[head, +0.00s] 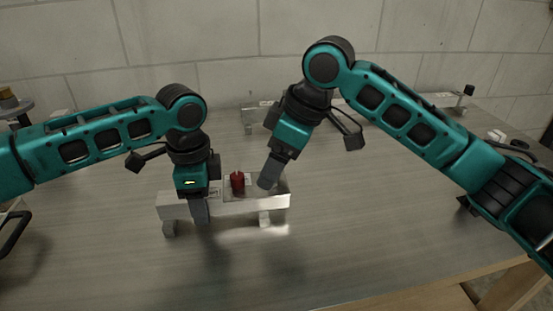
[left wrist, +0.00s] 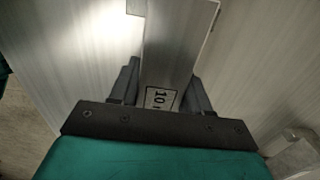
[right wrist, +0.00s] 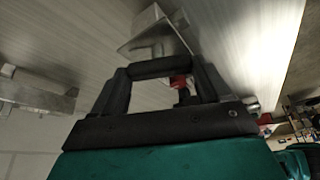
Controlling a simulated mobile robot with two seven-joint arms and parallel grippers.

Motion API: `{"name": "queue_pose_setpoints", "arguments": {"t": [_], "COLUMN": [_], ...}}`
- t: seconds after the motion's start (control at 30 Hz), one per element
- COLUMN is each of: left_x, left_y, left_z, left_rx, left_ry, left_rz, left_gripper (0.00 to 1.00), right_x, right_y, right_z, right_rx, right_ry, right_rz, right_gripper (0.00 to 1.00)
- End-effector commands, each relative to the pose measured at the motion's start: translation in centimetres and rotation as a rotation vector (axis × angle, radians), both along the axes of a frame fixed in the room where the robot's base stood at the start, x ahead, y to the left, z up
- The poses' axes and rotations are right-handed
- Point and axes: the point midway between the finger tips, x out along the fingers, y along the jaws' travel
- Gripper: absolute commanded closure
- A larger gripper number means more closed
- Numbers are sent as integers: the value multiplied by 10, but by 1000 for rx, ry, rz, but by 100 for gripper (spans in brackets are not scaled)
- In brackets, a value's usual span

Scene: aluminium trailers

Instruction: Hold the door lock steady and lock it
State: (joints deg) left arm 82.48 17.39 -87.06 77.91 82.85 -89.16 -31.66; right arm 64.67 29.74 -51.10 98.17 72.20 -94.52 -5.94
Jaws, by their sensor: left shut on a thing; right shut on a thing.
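The door lock (head: 228,207) is a silvery aluminium bar on small feet on the table, with a red knob (head: 237,181) on its top middle. My left gripper (head: 201,212) is shut across the left part of the bar; the left wrist view shows the bar (left wrist: 180,45) between its fingers, with a "10" label. My right gripper (head: 268,182) is at the lock's right part, just right of the red knob. In the right wrist view a dark bar-like part (right wrist: 165,68) spans between its fingers, and the red knob (right wrist: 178,82) shows behind.
Another metal piece (head: 250,117) lies farther back, partly behind my right arm. Small objects stand at the table's back right (head: 467,92) and left (head: 10,100) edges. A grey block wall closes the back. The front of the table (head: 290,275) is clear.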

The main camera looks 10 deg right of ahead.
Motion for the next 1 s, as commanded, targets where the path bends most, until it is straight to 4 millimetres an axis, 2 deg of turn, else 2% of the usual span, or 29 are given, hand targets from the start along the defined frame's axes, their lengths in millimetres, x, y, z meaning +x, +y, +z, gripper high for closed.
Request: {"name": "queue_pose_setpoints", "arguments": {"t": [1.0], "left_x": [-1], "left_y": [0], "left_z": [0], "left_rx": [1], "left_ry": [2], "left_rz": [-2], "left_gripper": [98], "right_x": [-3], "right_y": [5], "right_z": [1], "right_rx": [4], "right_ry": [-3], "right_rz": [-932], "right_gripper": [54]}}
